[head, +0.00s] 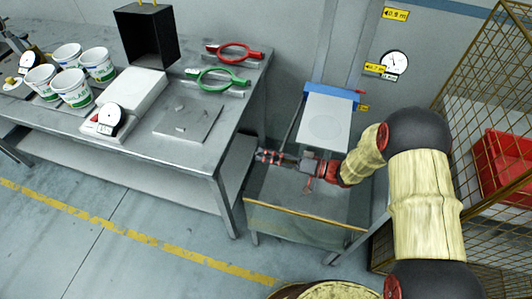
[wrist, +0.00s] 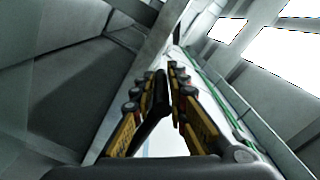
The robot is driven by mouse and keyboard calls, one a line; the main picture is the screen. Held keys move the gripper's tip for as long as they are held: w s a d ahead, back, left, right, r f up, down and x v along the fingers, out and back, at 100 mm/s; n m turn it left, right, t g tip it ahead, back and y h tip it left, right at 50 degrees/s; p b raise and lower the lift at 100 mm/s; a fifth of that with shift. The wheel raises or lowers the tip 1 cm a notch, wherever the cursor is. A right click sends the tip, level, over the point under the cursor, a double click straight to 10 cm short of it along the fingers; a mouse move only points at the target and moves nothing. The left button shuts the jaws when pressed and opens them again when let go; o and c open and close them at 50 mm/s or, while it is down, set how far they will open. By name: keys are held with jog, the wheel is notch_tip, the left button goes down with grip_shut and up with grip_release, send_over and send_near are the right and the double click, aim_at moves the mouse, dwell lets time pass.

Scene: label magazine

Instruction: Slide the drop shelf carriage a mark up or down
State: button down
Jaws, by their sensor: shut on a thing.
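The drop shelf carriage (head: 328,120) shows in the head view as a pale panel with a blue top edge, against the wall column. A thin dark bar (head: 292,126) slants down along its left side toward my gripper. My gripper (head: 264,156) reaches left below the panel, over the low table. In the wrist view its fingers (wrist: 168,92) are close together around a dark, narrow piece (wrist: 158,98). It looks like the bar, but the fingers hide most of the contact. I cannot tell how the bar joins the carriage.
A low table (head: 300,222) stands under my gripper. A steel workbench (head: 160,150) with cups, scales and red and green ringed tools is at left. A wire cage (head: 480,110) with a red bin (head: 505,158) is at right. Yellow height labels (head: 396,14) and a dial (head: 394,63) are on the wall.

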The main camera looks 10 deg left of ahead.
notch_tip(320, 180, down, 9)
jog(key=b, duration=0.5)
jog(key=shift+r, duration=0.15)
jog(key=c, duration=1.8)
grip_release()
jog(key=shift+r, duration=0.15)
jog(key=shift+d, duration=0.15)
jog(key=d, duration=0.7)
jog(key=shift+s+d, duration=0.15)
jog(key=shift+s, duration=0.15)
